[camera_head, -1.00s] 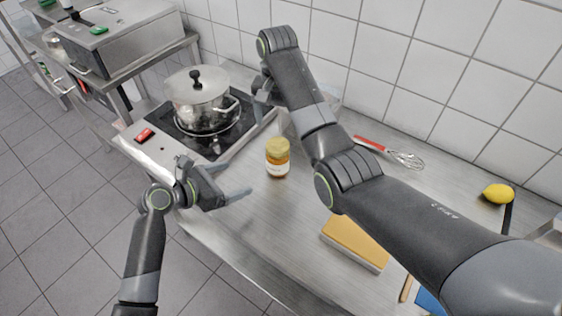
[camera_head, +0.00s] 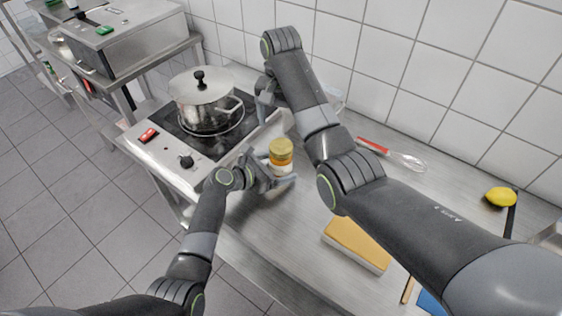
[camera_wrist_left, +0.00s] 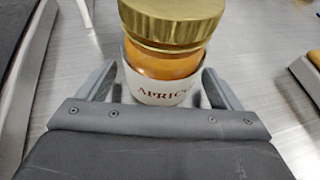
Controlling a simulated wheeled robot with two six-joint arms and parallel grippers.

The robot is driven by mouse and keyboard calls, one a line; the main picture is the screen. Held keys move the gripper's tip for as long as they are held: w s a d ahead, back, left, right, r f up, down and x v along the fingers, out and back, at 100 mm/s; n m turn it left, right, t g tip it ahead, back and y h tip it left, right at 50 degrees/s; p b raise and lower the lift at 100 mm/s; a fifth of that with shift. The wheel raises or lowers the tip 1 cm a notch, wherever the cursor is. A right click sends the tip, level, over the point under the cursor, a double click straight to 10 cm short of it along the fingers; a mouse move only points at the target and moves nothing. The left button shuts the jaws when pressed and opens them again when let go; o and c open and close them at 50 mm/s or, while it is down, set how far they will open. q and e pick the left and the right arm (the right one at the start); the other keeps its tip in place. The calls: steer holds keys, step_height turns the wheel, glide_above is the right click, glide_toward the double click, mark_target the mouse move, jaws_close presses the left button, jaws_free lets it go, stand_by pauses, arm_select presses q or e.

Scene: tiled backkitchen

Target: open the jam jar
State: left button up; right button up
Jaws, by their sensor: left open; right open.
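The jam jar (camera_head: 281,157) stands upright on the steel counter, with its gold lid (camera_head: 281,146) on. The left wrist view shows the lid (camera_wrist_left: 172,22), orange jam below it and a white label (camera_wrist_left: 160,90) with part of the word "APRICOT". My left gripper (camera_head: 279,171) is open at the jar's lower part, one finger on each side, with small gaps showing in the left wrist view (camera_wrist_left: 160,86). My right gripper (camera_head: 266,100) is open, high near the wall beyond the jar, and partly hidden by its own arm.
A lidded steel pot (camera_head: 204,100) stands on the black cooktop (camera_head: 172,130) left of the jar. The tiled wall (camera_head: 440,75) bounds the back.

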mark_target(281, 146)
arm_select(q)
steer(key=shift+x, duration=0.85)
steer(key=c, duration=1.7)
jaws_close()
arm_select(e)
steer(key=m, duration=0.8)
steer(key=shift+m, duration=0.4)
steer(key=shift+f, duration=4)
